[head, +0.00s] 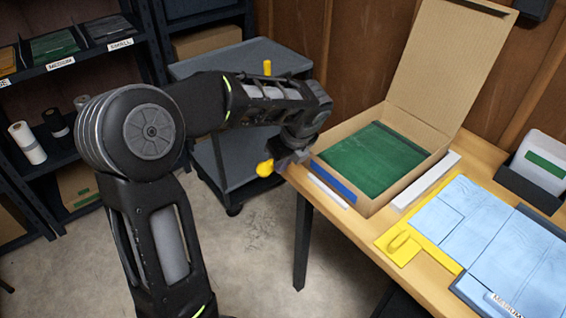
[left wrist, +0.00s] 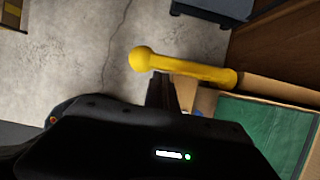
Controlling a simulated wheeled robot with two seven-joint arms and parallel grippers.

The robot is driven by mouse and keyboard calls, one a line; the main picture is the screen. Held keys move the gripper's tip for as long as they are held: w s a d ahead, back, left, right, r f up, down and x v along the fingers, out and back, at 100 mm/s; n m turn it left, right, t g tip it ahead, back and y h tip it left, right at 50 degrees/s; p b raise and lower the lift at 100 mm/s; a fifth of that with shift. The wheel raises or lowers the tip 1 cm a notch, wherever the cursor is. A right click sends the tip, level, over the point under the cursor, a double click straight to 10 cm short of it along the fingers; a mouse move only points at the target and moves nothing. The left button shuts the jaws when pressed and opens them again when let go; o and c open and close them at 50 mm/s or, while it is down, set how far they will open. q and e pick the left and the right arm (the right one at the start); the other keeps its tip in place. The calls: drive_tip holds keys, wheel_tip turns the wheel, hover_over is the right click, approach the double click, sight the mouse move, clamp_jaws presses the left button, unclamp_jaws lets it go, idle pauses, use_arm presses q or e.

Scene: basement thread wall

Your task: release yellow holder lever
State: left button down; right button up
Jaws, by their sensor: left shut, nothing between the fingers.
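The yellow lever has a round knob (head: 265,168) that shows just left of my left gripper (head: 284,160) in the head view, near the table's left corner. In the left wrist view the lever (left wrist: 190,68) is a yellow bar running right from its ball end. The dark fingers of my left gripper (left wrist: 162,88) are shut and empty, close beside the bar near the ball. I cannot tell whether they touch it. My arm and gripper hide the lever's mount in the head view. My right gripper is not in view.
An open cardboard box (head: 365,208) with green folded cloth (head: 372,158) stands on the wooden table (head: 350,232). A yellow board (head: 398,250) and blue cloth (head: 480,225) lie to its right. A grey cart (head: 215,68) is behind my arm. Shelves stand at left.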

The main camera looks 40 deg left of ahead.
use_arm(q)
drive_tip(key=w+a+m+t+h+p, duration=0.1)
drive_tip(key=w+a+m+p, duration=0.3)
drive_tip(key=p, duration=1)
drive_tip(key=a+m+t, duration=0.1)
drive_tip(key=a+m, duration=0.2)
drive_tip(key=a, duration=0.2)
drive_tip(key=shift+w+r+h+p, duration=0.2)
drive_tip(key=shift+h+p, duration=0.1)
drive_tip(key=shift+p, duration=0.1)
